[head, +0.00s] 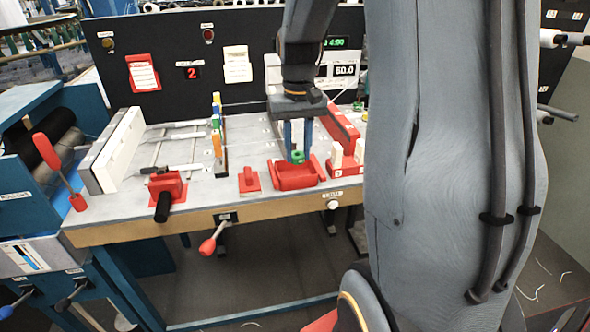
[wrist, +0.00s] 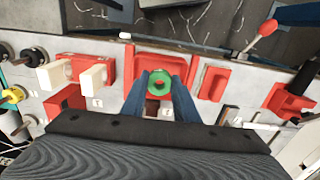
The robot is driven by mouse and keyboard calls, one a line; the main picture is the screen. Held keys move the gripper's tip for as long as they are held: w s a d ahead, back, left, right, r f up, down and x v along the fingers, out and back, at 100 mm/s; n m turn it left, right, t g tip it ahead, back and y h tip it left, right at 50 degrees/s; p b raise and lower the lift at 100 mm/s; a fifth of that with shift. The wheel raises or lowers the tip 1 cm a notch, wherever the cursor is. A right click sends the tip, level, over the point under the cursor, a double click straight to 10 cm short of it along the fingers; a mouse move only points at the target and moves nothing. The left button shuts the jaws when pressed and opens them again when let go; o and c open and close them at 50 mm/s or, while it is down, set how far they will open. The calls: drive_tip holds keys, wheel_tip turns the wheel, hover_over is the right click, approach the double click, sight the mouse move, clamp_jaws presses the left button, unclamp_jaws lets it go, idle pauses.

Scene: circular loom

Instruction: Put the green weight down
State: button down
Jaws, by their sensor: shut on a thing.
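The green weight (wrist: 160,81) is a small ring with a dark centre, held between the two blue fingers of my gripper (wrist: 160,90). In the head view the green weight (head: 297,156) shows low between the fingers of my gripper (head: 297,140), which point down. It appears over or just inside the red open tray (head: 297,180) at the table's front edge. Whether the weight touches the tray floor I cannot tell. The red tray also shows around the fingertips in the wrist view (wrist: 197,60).
A small red block (head: 249,181) stands left of the tray. A red holder with pale blocks (head: 345,162) is close on the right. A red clamp with a black handle (head: 166,187) and a row of coloured pieces (head: 217,135) stand further left. The grey tabletop (head: 215,187) has free room between.

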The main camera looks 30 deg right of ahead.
drive_tip(key=f, duration=0.3)
drive_tip(key=shift+s+d, duration=0.1)
drive_tip(key=shift+d, duration=0.15)
drive_tip(key=shift+f+p, duration=0.7)
drive_tip(key=shift+f, duration=1.2)
drive_tip(key=c, duration=1.4)
unclamp_jaws()
drive_tip(key=shift+f, duration=0.1)
